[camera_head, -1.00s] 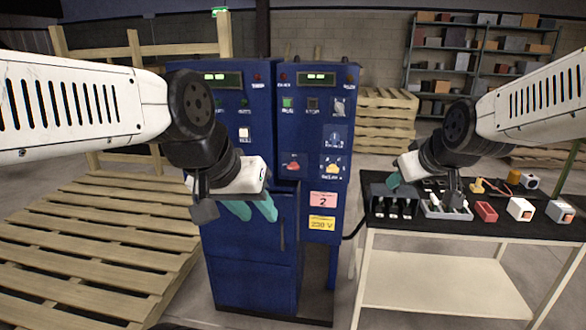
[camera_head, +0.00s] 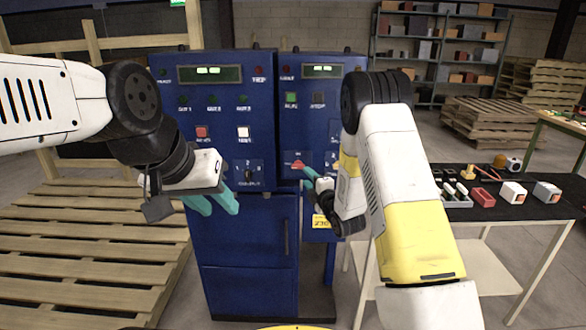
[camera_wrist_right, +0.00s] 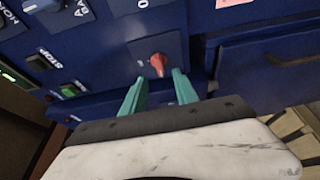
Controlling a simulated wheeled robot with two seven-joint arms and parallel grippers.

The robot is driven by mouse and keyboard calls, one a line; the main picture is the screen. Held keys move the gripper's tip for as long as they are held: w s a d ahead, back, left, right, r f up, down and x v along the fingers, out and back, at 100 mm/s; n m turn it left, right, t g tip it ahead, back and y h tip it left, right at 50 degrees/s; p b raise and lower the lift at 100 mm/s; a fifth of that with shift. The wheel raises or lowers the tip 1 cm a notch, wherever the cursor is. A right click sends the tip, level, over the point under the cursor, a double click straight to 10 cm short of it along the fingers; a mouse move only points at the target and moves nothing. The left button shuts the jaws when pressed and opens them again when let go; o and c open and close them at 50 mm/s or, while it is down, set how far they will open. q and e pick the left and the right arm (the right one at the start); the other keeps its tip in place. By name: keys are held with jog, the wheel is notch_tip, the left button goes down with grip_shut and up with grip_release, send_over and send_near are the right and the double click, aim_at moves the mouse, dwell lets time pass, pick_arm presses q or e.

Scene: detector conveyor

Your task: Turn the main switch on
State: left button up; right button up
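The main switch is a red rotary knob (camera_head: 298,164) on a dark plate on the blue cabinet's right column. In the right wrist view the red knob (camera_wrist_right: 158,63) sits just ahead of and between the two teal fingertips. My right gripper (camera_head: 309,174) is open, with its fingertips close to the knob; I cannot tell whether they touch it. It also shows in the right wrist view (camera_wrist_right: 159,76), with a gap between the fingers. My left gripper (camera_head: 219,210) is open and empty in front of the cabinet's left column.
The blue cabinet (camera_head: 240,235) carries displays, buttons and another rotary selector (camera_head: 248,175). A black-topped table (camera_head: 540,208) with several small parts stands to the right. Wooden pallets (camera_head: 90,250) lie at the left. My right forearm hides part of the right column.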

aim_at(299, 168)
jog(key=x, duration=0.7)
jog(key=shift+w+a, duration=0.2)
jog(key=shift+w, duration=0.1)
jog(key=shift+c, duration=0.3)
grip_shut()
